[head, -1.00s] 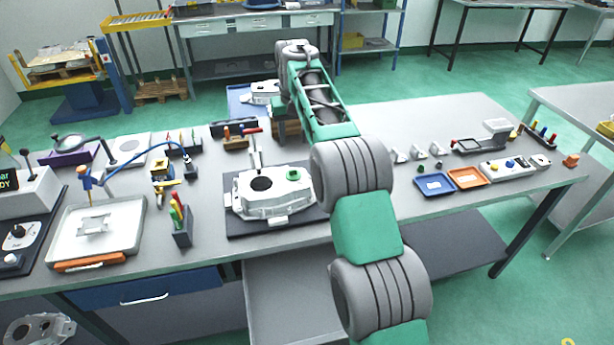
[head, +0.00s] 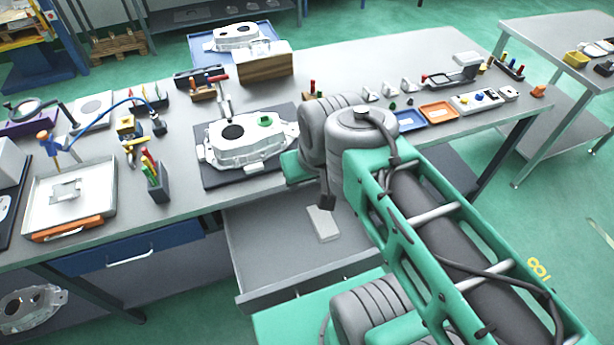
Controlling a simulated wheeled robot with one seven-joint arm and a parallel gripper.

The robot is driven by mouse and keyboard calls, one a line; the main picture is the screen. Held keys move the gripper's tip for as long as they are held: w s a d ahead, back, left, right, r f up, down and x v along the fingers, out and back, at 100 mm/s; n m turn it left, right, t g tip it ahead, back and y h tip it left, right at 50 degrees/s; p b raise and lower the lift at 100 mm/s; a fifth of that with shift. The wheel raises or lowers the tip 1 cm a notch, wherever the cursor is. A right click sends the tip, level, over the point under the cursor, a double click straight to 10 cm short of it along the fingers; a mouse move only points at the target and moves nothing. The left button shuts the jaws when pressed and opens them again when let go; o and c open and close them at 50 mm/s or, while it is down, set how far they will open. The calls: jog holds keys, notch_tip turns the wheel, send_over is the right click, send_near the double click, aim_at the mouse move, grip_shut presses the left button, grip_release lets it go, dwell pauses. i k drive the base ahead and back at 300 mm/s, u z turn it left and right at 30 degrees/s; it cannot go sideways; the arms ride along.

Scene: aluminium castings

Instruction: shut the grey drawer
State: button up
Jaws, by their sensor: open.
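The grey drawer (head: 258,262) stands pulled out from under the front of the workbench, right of the blue drawer. Its inside is open to view, and a small pale block (head: 322,223) lies in it. Its front panel (head: 300,288) shows along the near edge, and its right end is hidden behind my arm. My arm crosses the right and lower part of the head view, over the bench edge and drawer. I cannot see my gripper or its fingertips in this view.
The blue drawer (head: 130,256) beside it looks shut. On the bench (head: 370,70) above stand a white casting (head: 245,140) on a dark mat, a wooden block (head: 265,66) and small trays. Green floor is free at the right.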

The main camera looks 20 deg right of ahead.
aim_at(278, 255)
jog(key=k, duration=0.95)
jog(key=u, duration=1)
jog(key=i, duration=0.6)
jog(key=z, duration=1)
